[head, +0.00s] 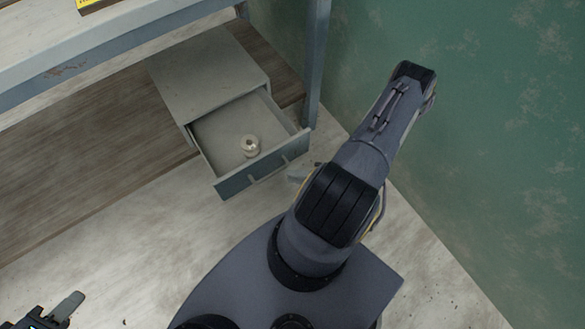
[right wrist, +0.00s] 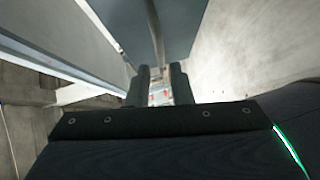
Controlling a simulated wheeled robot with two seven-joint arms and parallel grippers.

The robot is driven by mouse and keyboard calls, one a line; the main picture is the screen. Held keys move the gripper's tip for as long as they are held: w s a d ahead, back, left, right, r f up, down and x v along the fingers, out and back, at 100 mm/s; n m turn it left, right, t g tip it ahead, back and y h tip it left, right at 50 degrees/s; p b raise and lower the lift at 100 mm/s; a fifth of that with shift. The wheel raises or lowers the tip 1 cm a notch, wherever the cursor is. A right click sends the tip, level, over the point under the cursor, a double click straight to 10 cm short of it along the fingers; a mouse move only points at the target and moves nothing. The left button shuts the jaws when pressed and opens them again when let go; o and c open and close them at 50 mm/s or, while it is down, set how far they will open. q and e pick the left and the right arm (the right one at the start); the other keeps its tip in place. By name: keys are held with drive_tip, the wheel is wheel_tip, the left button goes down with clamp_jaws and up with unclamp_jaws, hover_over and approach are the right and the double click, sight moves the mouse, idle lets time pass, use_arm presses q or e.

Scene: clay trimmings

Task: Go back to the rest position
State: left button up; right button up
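My left gripper (head: 66,306) shows only in part at the bottom left corner of the head view, over the pale floor. One finger shows, so its opening cannot be told. My right arm crosses the middle of the head view, and its gripper is hidden or unclear there. In the right wrist view my right gripper (right wrist: 161,88) shows two dark fingers with a gap between them and nothing clearly held. A grey drawer unit (head: 205,80) stands under the bench. Its drawer (head: 276,160) is pulled open, and a small pale ring-shaped thing (head: 250,146) lies inside.
The bench (head: 150,30) runs along the upper left, with a lower wooden shelf (head: 90,165). A bench leg (head: 316,60) stands beside the drawer unit. A green wall (head: 500,130) closes off the right. The floor (head: 110,255) at lower left is clear.

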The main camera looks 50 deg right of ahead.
idle(0.3)
drive_tip(key=w+a+r+n+g+y, duration=0.25)
drive_tip(key=r+n+g, duration=0.25)
drive_tip(key=r+n, duration=0.45)
drive_tip(key=w+a+r+n+g+y, duration=0.15)
drive_tip(key=w+r+n+g, duration=0.25)
drive_tip(key=r+n, duration=0.6)
drive_tip(key=s+a+r+n+h, duration=0.25)
drive_tip(key=r+n, duration=0.25)
drive_tip(key=n, duration=0.4)
drive_tip(key=s+a+r+n+h, duration=0.25)
drive_tip(key=r+n, duration=0.35)
drive_tip(key=n, duration=0.3)
drive_tip(key=s+a+r+n+h, duration=0.2)
drive_tip(key=r+n+h, duration=0.25)
drive_tip(key=n, duration=0.55)
wheel_tip(320, 180, up, 27)
drive_tip(key=p, duration=2.6)
drive_tip(key=shift+d+t+y, duration=0.25)
drive_tip(key=shift+t+y, duration=0.05)
drive_tip(key=shift+y, duration=0.05)
